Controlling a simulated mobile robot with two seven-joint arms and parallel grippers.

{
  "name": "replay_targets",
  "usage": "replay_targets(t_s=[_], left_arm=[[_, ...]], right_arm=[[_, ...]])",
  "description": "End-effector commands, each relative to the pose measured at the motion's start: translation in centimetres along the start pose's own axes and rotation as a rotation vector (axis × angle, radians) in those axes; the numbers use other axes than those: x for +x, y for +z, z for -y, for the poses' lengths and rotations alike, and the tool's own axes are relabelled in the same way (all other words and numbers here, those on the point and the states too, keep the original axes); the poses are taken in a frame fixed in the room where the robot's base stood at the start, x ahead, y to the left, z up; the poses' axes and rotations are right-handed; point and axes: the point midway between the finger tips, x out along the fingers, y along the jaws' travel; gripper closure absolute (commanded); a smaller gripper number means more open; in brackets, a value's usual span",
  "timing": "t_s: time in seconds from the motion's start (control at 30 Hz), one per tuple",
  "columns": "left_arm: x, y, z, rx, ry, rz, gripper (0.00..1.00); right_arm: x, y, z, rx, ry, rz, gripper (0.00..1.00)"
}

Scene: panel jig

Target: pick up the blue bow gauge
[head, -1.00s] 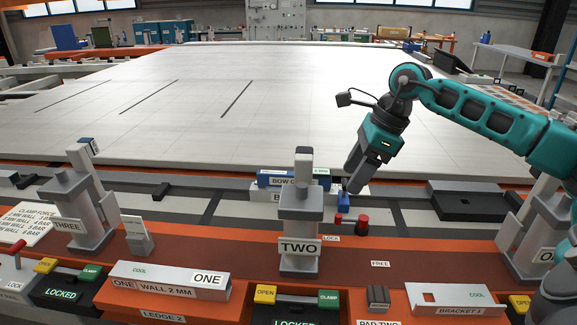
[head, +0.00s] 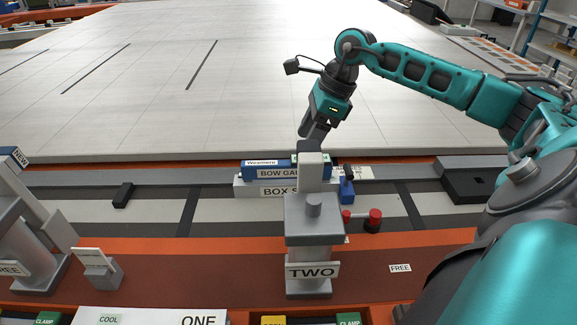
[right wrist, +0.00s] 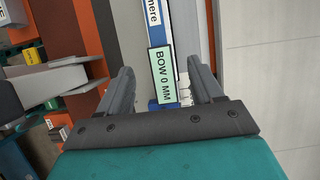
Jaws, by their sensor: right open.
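The blue bow gauge (head: 262,172) lies lengthwise on a white box labelled "BOX S…" (head: 258,190), behind the post marked TWO (head: 313,225). The post hides the gauge's right part. In the right wrist view the gauge (right wrist: 163,75) runs between the fingers, with a pale green "BOW 0 MM" label facing the camera. My right gripper (head: 316,138) is over the gauge's right part, its fingertips partly hidden by the post. In the right wrist view the right gripper (right wrist: 160,66) is open, one finger on each side of the gauge, with no contact visible. My left gripper is not in view.
A blue block with a dark knob (head: 346,190) and a red-knobbed lock (head: 373,220) stand right of the post. A large pale panel (head: 150,90) lies behind the gauge. A dark block (head: 123,195) sits on the left strip.

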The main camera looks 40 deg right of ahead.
Motion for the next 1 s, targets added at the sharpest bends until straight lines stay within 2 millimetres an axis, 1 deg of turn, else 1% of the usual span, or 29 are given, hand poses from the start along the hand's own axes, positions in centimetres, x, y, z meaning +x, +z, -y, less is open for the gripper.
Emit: replay_targets(t_s=[0.03,0.1,0.37,0.5,0.6,0.73,0.93,1.0], left_arm=[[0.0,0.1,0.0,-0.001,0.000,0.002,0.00],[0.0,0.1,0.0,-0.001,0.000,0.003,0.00],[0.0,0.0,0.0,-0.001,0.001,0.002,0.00],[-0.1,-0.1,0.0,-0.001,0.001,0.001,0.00],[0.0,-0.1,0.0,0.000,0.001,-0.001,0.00],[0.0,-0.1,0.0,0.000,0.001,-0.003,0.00],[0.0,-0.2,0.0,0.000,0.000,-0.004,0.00],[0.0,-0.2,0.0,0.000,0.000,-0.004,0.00]], right_arm=[[1.0,0.1,-0.1,0.000,0.002,0.002,0.34],[2.0,0.1,0.0,0.001,0.002,0.002,0.34],[4.1,0.3,-0.1,0.001,0.001,0.002,0.34],[6.2,0.8,-0.2,0.001,0.002,0.003,0.34],[7.6,0.7,-0.1,0.003,0.001,0.001,0.34],[8.4,0.8,-0.1,0.001,0.000,0.001,0.34],[8.4,0.7,-0.1,0.001,-0.001,0.000,0.34],[8.4,0.7,-0.1,0.001,-0.001,0.000,0.40]])
